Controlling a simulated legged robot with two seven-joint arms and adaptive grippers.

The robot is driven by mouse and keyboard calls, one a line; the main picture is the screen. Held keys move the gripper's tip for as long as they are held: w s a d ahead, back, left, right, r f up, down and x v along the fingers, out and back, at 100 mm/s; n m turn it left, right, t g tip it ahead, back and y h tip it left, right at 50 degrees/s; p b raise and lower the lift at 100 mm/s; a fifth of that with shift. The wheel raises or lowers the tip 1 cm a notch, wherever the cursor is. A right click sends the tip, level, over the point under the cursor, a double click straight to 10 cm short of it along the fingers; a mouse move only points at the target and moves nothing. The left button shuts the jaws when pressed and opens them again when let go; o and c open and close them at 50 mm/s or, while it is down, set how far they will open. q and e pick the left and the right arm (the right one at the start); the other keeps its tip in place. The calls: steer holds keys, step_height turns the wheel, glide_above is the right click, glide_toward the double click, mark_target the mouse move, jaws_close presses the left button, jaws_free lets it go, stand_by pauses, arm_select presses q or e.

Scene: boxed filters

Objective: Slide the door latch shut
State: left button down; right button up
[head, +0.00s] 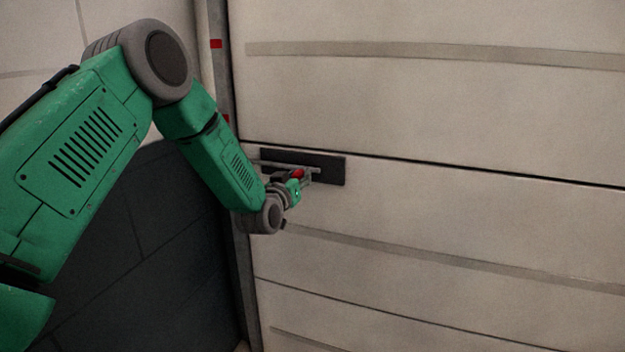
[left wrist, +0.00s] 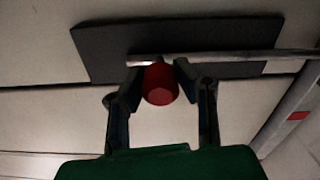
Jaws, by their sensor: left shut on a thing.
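The door latch has a dark plate (head: 332,169) on the pale panelled door, a thin metal bar (head: 280,164) and a red knob (head: 298,174). My left gripper (head: 303,177) is at the plate, shut on the red knob. In the left wrist view, the fingers (left wrist: 158,80) stand on both sides of the knob (left wrist: 160,88). There the bar (left wrist: 240,56) runs right from the knob, past the plate's (left wrist: 100,48) end to the door post (left wrist: 287,112). I cannot tell whether its tip enters the post. My right gripper is not in view.
The grey door post (head: 219,80), with red marks, runs along the door's left edge. A dark wall section (head: 165,230) lies left of it, behind my arm. The door surface (head: 450,120) to the right is clear, with shallow horizontal strips.

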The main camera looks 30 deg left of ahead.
arm_select(q)
steer(key=shift+s+a+f, duration=0.1)
steer(key=shift+s+a, duration=0.15)
steer(key=shift+a, duration=0.65)
steer(key=c, duration=1.2)
jaws_free()
steer(key=shift+a, duration=0.15)
steer(key=shift+a, duration=0.1)
steer(key=v, duration=1.2)
steer(key=shift+f, duration=0.2)
steer(key=shift+a, duration=0.1)
